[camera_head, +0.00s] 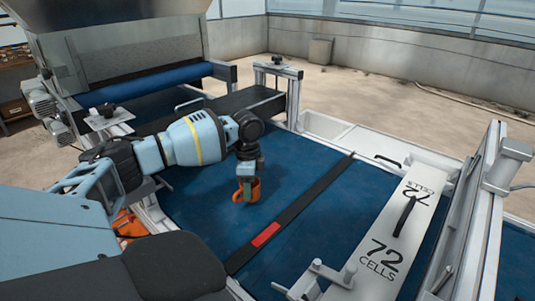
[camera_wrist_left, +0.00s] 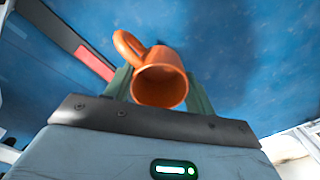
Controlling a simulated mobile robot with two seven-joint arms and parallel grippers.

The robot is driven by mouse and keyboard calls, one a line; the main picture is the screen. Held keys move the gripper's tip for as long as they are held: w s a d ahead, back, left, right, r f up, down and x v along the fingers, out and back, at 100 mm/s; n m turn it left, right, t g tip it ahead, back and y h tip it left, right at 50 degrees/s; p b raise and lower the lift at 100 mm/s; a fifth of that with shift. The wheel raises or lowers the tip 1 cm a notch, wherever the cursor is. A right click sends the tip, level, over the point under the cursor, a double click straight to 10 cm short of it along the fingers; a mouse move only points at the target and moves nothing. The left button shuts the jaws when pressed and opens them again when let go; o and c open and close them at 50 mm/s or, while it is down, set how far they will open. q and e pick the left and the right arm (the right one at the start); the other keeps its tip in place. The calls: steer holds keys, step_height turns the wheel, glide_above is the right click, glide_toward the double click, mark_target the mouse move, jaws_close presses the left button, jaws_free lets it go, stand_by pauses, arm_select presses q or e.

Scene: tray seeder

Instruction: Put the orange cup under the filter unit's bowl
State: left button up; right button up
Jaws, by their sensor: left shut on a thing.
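The orange cup (camera_head: 256,188) is over the blue belt, left of the black strip. My left gripper (camera_head: 246,191) points down and is shut on it. In the left wrist view the cup (camera_wrist_left: 160,84) sits between the two green fingers (camera_wrist_left: 160,97), its open mouth facing the camera and its handle to the upper left. I cannot tell whether its base touches the belt. I cannot make out the filter unit or its bowl in either view. My right gripper is not in view.
The blue belt (camera_head: 205,190) is clear around the cup. A black strip with a red patch (camera_head: 266,235) crosses it. A white panel marked "72 CELLS" (camera_head: 372,262) lies at the right, beside a metal frame (camera_head: 474,215). A machine with a blue roller (camera_head: 145,84) stands behind.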

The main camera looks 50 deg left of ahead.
arm_select(q)
steer(key=shift+w+d+f, duration=0.1)
steer(key=shift+w+d, duration=0.3)
steer(key=shift+w, duration=0.35)
steer(key=shift+w+d+f, duration=0.1)
steer(key=shift+w+d, duration=0.25)
steer(key=shift+w, duration=0.45)
steer(key=shift+w+d+f, duration=0.1)
steer(key=shift+w+d, duration=0.3)
steer(key=shift+w, duration=0.35)
steer(key=shift+w+f, duration=0.1)
steer(key=shift+f, duration=1.6)
steer(key=shift+f, duration=0.15)
steer(key=o, duration=1)
step_height(320, 180, up, 12)
steer(key=shift+d+r+p, duration=0.1)
steer(key=shift+r+p, duration=0.05)
steer(key=shift+p, duration=0.2)
steer(key=shift+c, duration=0.4)
